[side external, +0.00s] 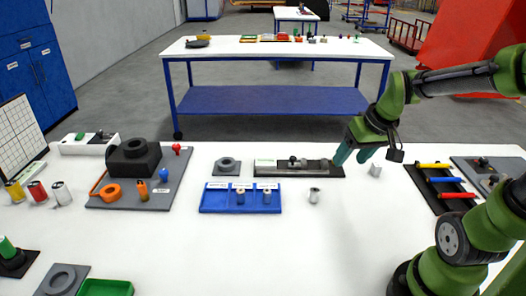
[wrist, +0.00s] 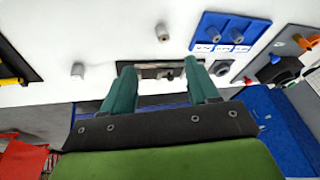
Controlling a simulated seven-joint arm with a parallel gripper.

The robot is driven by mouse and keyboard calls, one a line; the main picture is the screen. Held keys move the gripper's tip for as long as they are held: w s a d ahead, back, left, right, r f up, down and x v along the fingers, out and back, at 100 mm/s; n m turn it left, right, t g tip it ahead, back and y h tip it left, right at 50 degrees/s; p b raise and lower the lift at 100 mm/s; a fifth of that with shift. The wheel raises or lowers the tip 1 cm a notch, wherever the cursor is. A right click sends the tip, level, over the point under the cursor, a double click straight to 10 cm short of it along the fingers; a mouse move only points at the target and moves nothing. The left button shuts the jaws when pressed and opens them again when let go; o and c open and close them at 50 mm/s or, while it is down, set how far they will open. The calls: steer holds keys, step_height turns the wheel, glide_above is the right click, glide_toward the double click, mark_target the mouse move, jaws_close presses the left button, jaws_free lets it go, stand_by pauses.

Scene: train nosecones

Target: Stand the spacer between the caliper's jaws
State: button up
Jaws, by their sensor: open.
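The caliper (side external: 294,168) appears to be the long dark-based fixture with a pale bar and small knobs, at the middle of the white table. In the wrist view it (wrist: 160,72) shows partly between and behind my fingers. One small grey cylinder, possibly the spacer (side external: 315,195), stands in front of the caliper; it also shows in the wrist view (wrist: 162,33). A similar pale cylinder (side external: 375,170) stands to the right, also in the wrist view (wrist: 77,70). My gripper (side external: 354,157) is open and empty above the table, near the caliper's right end.
A blue labelled tray (side external: 217,205) holds two more grey cylinders (side external: 240,197). A grey block with a ring (side external: 227,167) sits left of the caliper. A dark rack with coloured rods (side external: 440,187) is at right. The front middle of the table is clear.

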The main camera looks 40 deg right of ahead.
step_height(320, 180, down, 2)
steer(key=w+d+n, duration=0.1)
steer(key=d+n, duration=0.1)
steer(key=d, duration=0.1)
steer(key=n+y, duration=0.1)
steer(key=n, duration=0.4)
glide_above(315, 190)
steer(key=s, duration=0.2)
step_height(315, 190, down, 10)
steer(key=shift+s+f, duration=0.1)
steer(key=shift+x, duration=2.95)
steer(key=shift+d, duration=0.15)
jaws_close()
